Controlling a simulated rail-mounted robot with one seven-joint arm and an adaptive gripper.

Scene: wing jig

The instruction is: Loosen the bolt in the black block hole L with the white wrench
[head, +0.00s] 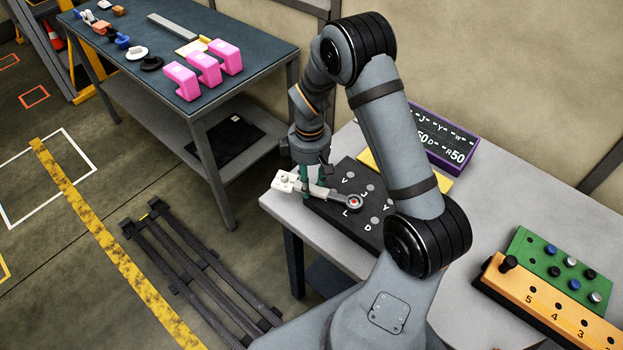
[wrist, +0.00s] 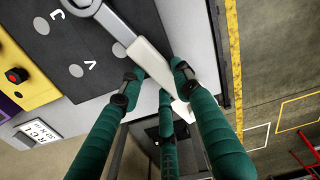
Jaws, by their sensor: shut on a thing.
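The black block (head: 335,222) lies on the grey table, with several lettered holes. The white wrench has a white handle (head: 286,182) and a grey shaft ending in a ring (head: 354,202). The ring is over the hole beside the letter L, and a red spot shows inside it, likely the bolt's head. I cannot tell how well the ring is seated. My gripper (head: 316,190) is shut on the wrench's handle at the block's left edge. In the wrist view my green fingers (wrist: 158,85) close around the white handle (wrist: 150,60); the ring is cut off at the top edge.
A purple box (head: 447,135) with white lettering and a yellow piece stand behind the block. An orange block (head: 545,305) and a green block (head: 525,245) with pegs lie at the right. The dark table (head: 250,60) at the back left holds pink brackets (head: 203,68).

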